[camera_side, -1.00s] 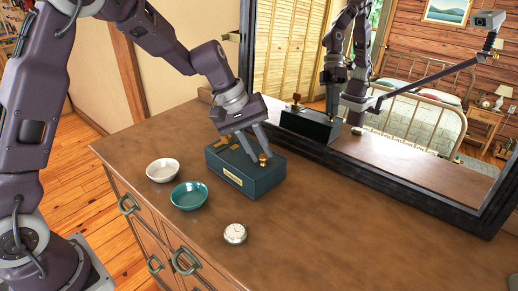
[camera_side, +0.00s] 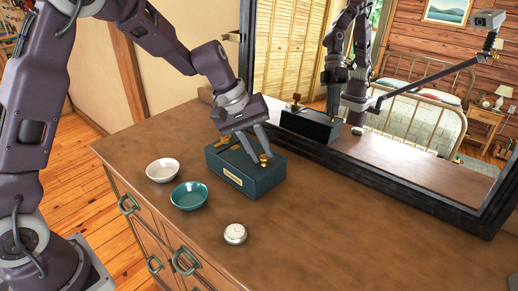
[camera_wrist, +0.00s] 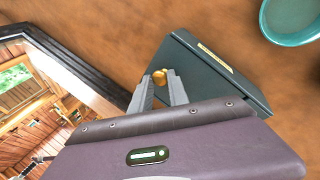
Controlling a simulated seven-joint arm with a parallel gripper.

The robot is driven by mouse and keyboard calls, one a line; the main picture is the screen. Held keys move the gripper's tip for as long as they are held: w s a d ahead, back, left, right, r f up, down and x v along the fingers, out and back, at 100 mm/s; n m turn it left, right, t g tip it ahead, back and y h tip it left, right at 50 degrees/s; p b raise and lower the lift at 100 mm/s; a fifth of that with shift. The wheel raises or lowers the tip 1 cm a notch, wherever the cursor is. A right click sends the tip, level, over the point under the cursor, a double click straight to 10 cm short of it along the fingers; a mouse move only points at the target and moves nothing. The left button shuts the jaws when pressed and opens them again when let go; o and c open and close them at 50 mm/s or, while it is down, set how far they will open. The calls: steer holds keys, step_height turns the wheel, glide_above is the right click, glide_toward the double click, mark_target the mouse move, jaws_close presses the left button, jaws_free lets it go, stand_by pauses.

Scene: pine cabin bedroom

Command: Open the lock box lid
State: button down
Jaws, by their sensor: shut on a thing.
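The lock box (camera_side: 247,174) is a dark green box with a brass label plate on its front, standing on the dresser against the mirror side. Its lid is down. A brass knob (camera_side: 264,159) stands on the lid near its right end; in the wrist view the knob (camera_wrist: 160,77) shows between the fingertips. My gripper (camera_side: 259,155) reaches down over the lid, and in the wrist view its fingers (camera_wrist: 161,84) are closed on the knob from both sides. Part of the lid is hidden under my gripper.
A white bowl (camera_side: 162,170) and a teal bowl (camera_side: 189,195) stand left of the box. A round pocket watch (camera_side: 235,234) lies in front. A dark-framed mirror (camera_side: 375,165) stands close behind. The dresser top (camera_side: 350,235) is clear at the right.

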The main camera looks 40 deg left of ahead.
steer(key=d, duration=1.2)
steer(key=shift+s, duration=0.45)
steer(key=c, duration=1.3)
jaws_free()
steer(key=shift+a, duration=0.1)
steer(key=v, duration=0.7)
